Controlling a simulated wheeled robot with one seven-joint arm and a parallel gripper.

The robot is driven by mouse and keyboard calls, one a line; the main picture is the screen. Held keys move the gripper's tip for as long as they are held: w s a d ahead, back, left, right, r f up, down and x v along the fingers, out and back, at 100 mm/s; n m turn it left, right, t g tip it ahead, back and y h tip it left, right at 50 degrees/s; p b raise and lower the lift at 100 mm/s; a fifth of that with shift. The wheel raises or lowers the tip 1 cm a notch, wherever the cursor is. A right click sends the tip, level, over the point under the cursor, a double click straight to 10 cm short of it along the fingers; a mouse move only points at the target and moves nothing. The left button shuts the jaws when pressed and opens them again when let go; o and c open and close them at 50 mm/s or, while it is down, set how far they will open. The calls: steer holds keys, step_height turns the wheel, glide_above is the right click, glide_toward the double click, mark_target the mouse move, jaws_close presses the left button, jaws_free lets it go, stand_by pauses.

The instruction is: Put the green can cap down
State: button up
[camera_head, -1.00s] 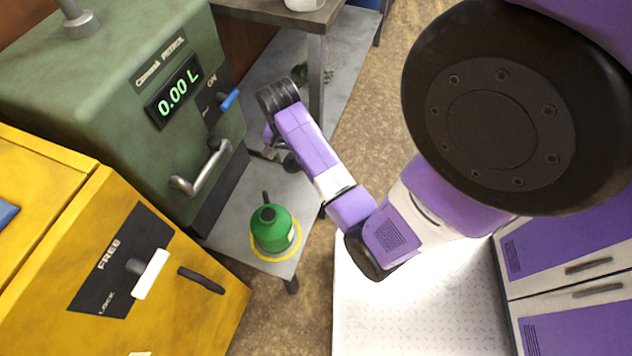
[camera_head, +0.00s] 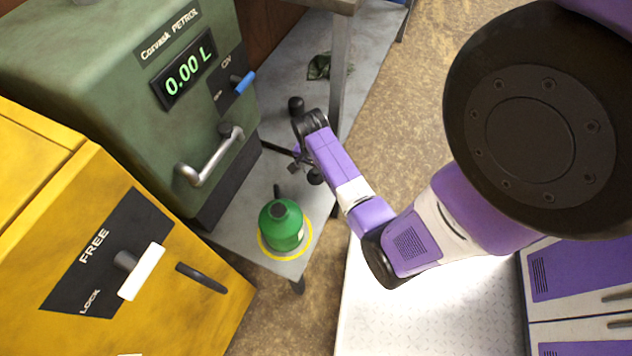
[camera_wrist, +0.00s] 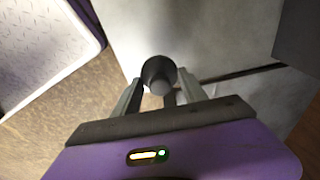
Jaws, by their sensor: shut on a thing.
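The green can (camera_head: 283,226) stands upright on the low grey metal table, inside a yellow ring (camera_head: 299,247). Its top looks dark and its spout points up toward the back. My gripper (camera_head: 300,165) is beyond the can, slightly right of it, over the table. In the wrist view, my gripper (camera_wrist: 160,92) is shut on a dark round cap (camera_wrist: 158,70), held at the fingertips. A pale grey flat surface is below the cap; I cannot tell the height between them. In the head view the cap is hard to make out among the dark gripper parts.
The grey table top (camera_head: 235,232) is bare around the can.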

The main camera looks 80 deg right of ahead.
mark_target(316, 176)
steer(key=shift+f+b, duration=0.9)
steer(key=shift+f, duration=1.75)
steer(key=o, duration=1.3)
steer(key=shift+f, duration=0.1)
steer(key=r+p, duration=0.1)
steer(key=r, duration=0.3)
steer(key=a+r+p, duration=0.1)
steer(key=r+p, duration=0.1)
steer(key=r, duration=0.2)
steer(key=r+p, duration=0.1)
steer(key=r, duration=0.3)
steer(key=shift+w+a+r+p, duration=0.1)
steer(key=shift+w+a+p, duration=0.1)
steer(key=shift+p, duration=0.1)
